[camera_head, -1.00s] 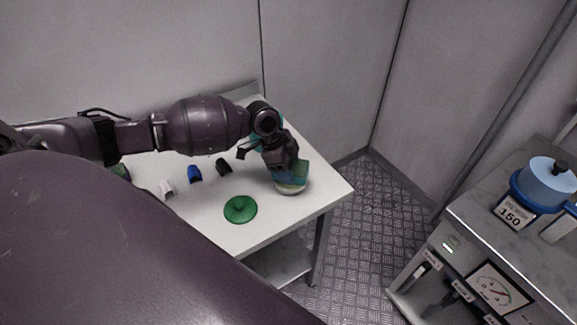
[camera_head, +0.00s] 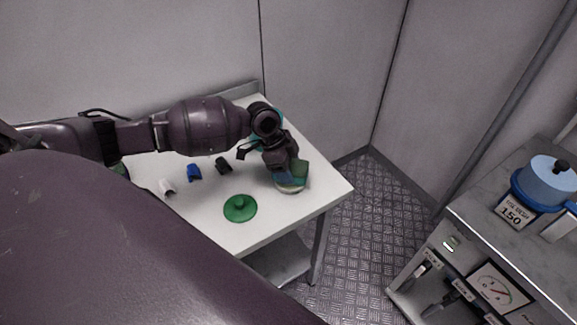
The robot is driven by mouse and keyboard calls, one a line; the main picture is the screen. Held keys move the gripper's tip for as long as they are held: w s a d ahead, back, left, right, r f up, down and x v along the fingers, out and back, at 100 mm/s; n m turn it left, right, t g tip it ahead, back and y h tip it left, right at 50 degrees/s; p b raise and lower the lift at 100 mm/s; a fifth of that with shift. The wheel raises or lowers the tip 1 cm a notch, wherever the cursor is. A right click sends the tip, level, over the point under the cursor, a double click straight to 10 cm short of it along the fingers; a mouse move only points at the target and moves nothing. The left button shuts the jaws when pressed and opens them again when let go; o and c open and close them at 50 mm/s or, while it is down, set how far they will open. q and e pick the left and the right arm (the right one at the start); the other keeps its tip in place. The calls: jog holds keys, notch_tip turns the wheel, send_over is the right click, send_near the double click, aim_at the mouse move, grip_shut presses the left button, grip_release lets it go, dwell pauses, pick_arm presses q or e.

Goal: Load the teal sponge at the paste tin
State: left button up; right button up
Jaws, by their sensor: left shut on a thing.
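My left gripper (camera_head: 279,160) reaches over the right part of the white table, pointing down, and is shut on the teal sponge (camera_head: 299,169). The sponge shows a green-teal face and a bluer face below the fingers. It is right at the top of a round, pale tin (camera_head: 291,188), which looks like the paste tin. The sponge and gripper cover most of the tin's opening, so I cannot tell how far the sponge is inside. A round green lid with a knob (camera_head: 240,208) lies on the table left of the tin. My right gripper is not in view.
A white clip (camera_head: 167,187), a blue clip (camera_head: 194,173) and a black clip (camera_head: 223,165) lie on the white table (camera_head: 230,235). A teal thing behind my wrist is mostly hidden. At right, a metal cabinet bears a blue pot (camera_head: 547,184).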

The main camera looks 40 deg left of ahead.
pick_arm(q)
jog(key=shift+f, duration=0.15)
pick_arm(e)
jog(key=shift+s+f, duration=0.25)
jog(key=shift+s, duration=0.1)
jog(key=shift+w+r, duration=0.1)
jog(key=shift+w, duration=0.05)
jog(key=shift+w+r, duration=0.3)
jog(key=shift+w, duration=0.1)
pick_arm(q)
jog(key=shift+f, duration=0.15)
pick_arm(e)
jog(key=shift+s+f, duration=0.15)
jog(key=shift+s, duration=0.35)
pick_arm(q)
jog(key=shift+s, duration=0.1)
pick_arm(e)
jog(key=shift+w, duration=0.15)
